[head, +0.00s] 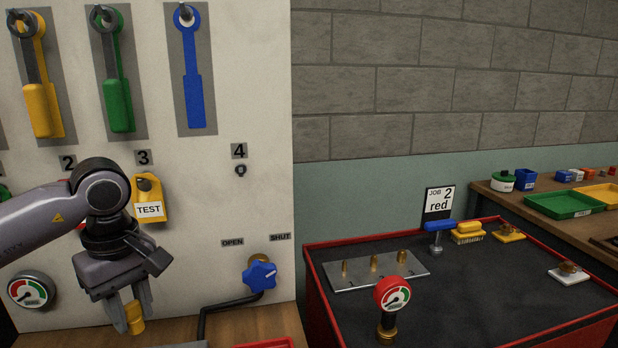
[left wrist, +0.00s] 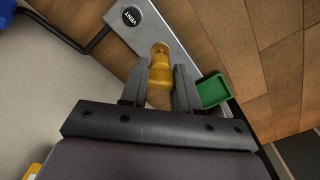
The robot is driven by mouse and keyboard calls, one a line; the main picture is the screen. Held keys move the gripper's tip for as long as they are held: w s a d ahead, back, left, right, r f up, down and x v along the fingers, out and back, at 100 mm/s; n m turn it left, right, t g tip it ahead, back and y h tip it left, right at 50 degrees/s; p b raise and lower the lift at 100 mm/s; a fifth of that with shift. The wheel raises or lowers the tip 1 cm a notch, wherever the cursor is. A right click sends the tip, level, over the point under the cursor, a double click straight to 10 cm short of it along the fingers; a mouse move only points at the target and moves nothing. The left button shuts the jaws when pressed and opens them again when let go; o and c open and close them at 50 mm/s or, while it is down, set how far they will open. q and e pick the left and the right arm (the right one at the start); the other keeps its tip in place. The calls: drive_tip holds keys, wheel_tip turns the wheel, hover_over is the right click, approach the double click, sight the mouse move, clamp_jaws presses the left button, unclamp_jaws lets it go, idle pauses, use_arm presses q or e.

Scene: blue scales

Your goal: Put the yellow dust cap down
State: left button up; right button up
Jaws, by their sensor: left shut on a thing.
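My left gripper (head: 130,310) is shut on the yellow dust cap (head: 135,318), in front of the lower part of the white panel in the head view. In the left wrist view the yellow dust cap (left wrist: 160,68) sits between the two fingers of the left gripper (left wrist: 160,88). Behind its far end is a grey plate (left wrist: 150,28) with a VENT label. I cannot tell whether the cap touches that plate. My right gripper is not in view.
A blue valve knob (head: 260,276) is right of the gripper. A gauge (head: 30,290) is on the panel at left. A green tray (left wrist: 213,91) shows in the wrist view.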

use_arm(q)
drive_tip(key=s+d+f+m, duration=0.4)
drive_tip(key=f+m, duration=0.5)
drive_tip(key=m, duration=0.2)
drive_tip(key=shift+s+d, duration=0.4)
